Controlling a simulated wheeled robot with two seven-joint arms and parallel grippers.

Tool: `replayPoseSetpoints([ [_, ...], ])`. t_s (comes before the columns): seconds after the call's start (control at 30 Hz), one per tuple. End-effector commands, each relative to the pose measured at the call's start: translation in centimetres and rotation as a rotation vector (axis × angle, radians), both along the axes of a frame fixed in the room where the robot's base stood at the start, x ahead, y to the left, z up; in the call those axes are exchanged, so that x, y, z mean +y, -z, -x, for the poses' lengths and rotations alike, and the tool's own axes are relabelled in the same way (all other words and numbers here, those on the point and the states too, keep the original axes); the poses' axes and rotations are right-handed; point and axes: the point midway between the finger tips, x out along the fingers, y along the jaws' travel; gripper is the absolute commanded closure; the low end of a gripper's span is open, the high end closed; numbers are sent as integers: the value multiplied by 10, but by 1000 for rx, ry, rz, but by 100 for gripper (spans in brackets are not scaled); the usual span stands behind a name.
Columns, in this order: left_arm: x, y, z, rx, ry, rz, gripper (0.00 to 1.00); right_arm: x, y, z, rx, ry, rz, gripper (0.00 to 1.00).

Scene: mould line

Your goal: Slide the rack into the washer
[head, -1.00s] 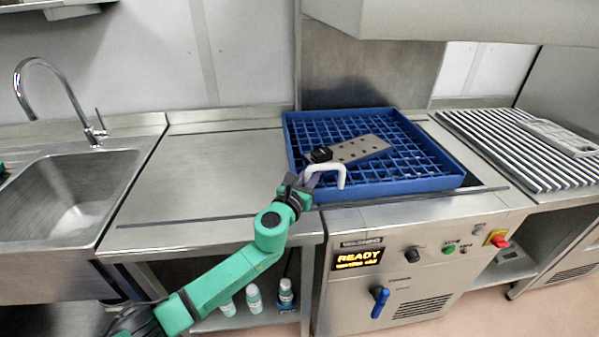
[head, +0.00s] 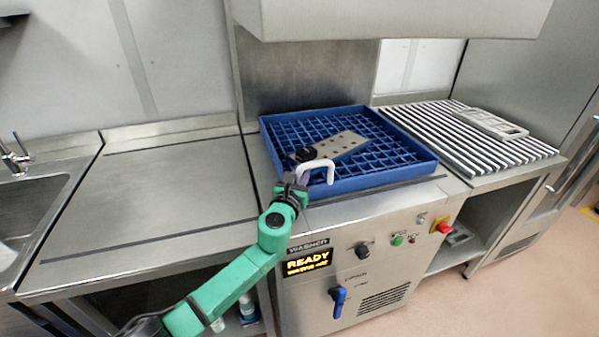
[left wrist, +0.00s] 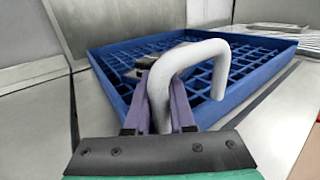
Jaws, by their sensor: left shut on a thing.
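The blue rack (head: 395,174) sits on the bed of the washer (head: 345,270), under the raised hood. A grey perforated plate with a black part (head: 338,147) lies in the rack. My left gripper (head: 292,184) is at the rack's front left corner, shut on a white bent handle (head: 326,163). In the left wrist view the purple fingers close on the lower leg of the handle (left wrist: 188,58), with the rack (left wrist: 235,95) just behind it. How the handle joins the rack is hidden. My right gripper is not in view.
The steel hood (head: 390,18) hangs above the washer. A bare steel counter (head: 140,195) is to the left, beside a sink (head: 25,205). A slatted drain table (head: 465,140) with a light grey tray (head: 492,123) is to the right.

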Motion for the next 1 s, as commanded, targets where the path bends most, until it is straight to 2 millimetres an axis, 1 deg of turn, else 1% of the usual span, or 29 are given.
replayPoseSetpoints([
  [0.03,-3,0,1,0,7,1,100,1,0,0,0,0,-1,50],
  [0.17,-3,0,1,0,8,2,100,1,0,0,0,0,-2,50],
  [0.2,-3,0,1,0,8,2,63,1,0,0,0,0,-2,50],
  [0.23,-3,0,1,0,8,2,51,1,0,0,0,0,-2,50],
  [0.27,-3,0,1,0,7,2,48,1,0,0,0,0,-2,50],
  [0.53,-1,0,1,-1,4,1,48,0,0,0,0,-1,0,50],
  [0.67,1,-1,6,-1,4,1,48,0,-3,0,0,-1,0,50],
  [0.77,4,-2,19,1,4,2,48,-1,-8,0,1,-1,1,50],
  [0.83,7,-2,32,2,5,1,48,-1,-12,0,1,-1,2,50],
  [1.0,16,0,68,2,6,-1,48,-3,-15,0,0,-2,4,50],
])
